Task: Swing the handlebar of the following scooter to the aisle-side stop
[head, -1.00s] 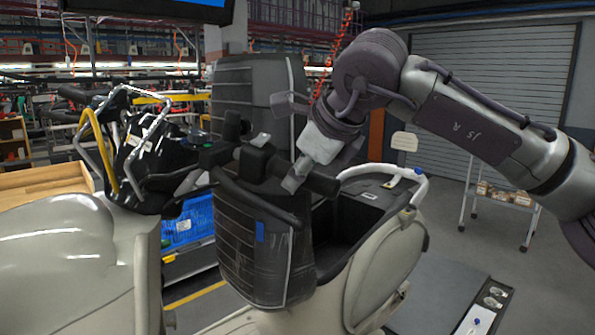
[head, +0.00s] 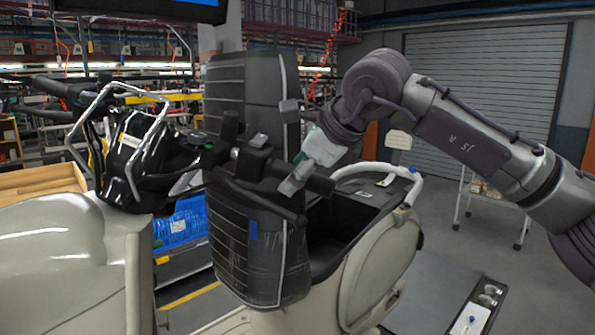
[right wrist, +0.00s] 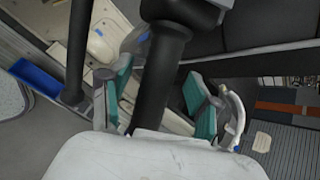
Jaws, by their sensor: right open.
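The scooter's black handlebar (head: 256,163) sits above a dark, film-wrapped front panel (head: 262,262) in the middle of the head view. One grip points away at the upper left; the other grip (head: 320,184) points to the lower right. My right gripper (head: 291,148) is open, with one finger above and one below that near grip. In the right wrist view the black grip (right wrist: 162,75) runs between two teal-padded fingers (right wrist: 158,88), with gaps visible at both sides. A dark lever (right wrist: 76,50) lies outside the left finger. My left gripper is out of view.
Another beige scooter (head: 50,245) with a metal tube guard stands close at the left. A blue crate (head: 180,224) is behind, between the scooters. A white trolley (head: 492,205) stands back right. The grey floor at the right is mostly clear.

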